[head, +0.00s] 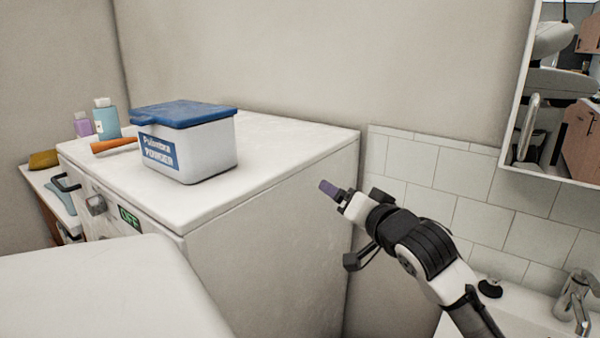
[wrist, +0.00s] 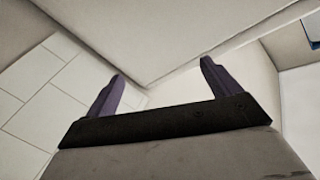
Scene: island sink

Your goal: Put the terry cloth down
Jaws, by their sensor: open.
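My gripper (head: 330,190) is raised at the right side of the washing machine, near the tiled wall. In the wrist view my gripper (wrist: 162,72) has its two purple fingers spread apart with nothing between them. I cannot pick out a terry cloth with certainty in either view. A mustard-yellow item (head: 43,159) lies on a low surface at the far left, too small to identify.
A sink faucet (head: 575,297) stands lower right. A white rounded surface (head: 100,295) fills the lower left.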

